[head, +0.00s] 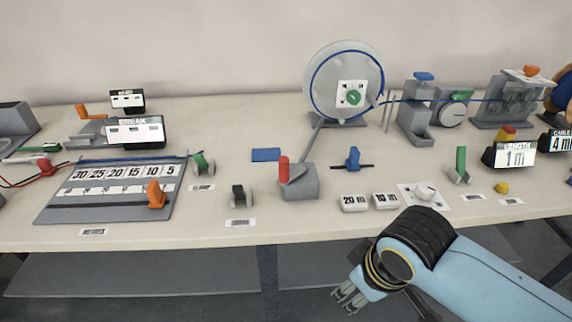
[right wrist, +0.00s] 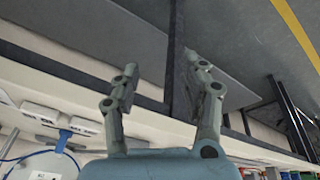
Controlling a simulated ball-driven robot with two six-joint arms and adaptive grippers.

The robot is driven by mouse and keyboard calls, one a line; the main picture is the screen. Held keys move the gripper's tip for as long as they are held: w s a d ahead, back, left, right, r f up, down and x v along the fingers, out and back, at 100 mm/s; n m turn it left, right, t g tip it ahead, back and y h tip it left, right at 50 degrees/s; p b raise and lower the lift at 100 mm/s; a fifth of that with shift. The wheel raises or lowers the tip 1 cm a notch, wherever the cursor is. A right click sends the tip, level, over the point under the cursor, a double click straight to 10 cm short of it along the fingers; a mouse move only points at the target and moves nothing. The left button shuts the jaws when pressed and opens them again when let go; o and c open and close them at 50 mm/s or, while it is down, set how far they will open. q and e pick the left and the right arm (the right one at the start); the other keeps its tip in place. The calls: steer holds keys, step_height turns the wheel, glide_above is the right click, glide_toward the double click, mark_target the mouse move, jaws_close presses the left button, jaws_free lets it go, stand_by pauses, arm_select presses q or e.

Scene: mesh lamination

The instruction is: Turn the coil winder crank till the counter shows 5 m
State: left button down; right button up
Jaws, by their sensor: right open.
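The coil winder (head: 318,82) is an upright pale disc with blue wire around its rim, standing at the back of the bench. A slanted grey rod runs from it to a grey block (head: 299,186) with a red upright handle (head: 284,168), which looks like the crank. The length counter (head: 515,156) at right reads 1 m. My right gripper (head: 350,295) is open and empty in front of the bench edge, below and right of the red handle. Its spread fingers also show in the right wrist view (right wrist: 162,75). My left gripper is not in view.
A ruled grey board (head: 60,213) with an orange slider (head: 155,194) is at left. Green (head: 201,163) and black (head: 238,196) levers and a blue lever (head: 353,158) flank the grey block.

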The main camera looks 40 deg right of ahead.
step_height(320, 180, up, 16)
steer(key=w+n+p, duration=0.1)
steer(key=w+p, duration=0.2)
steer(key=p, duration=0.3)
step_height(320, 180, up, 4)
steer(key=n+g+y, duration=0.1)
steer(key=n+g, duration=0.2)
steer(key=n, duration=0.4)
glide_above(285, 180)
steer(key=w, duration=0.1)
steer(key=shift+d+r, duration=0.2)
steer(key=shift+d, duration=0.1)
step_height(285, 180, down, 11)
steer(key=shift+r+p, duration=0.2)
steer(key=shift+p, duration=0.15)
jaws_close()
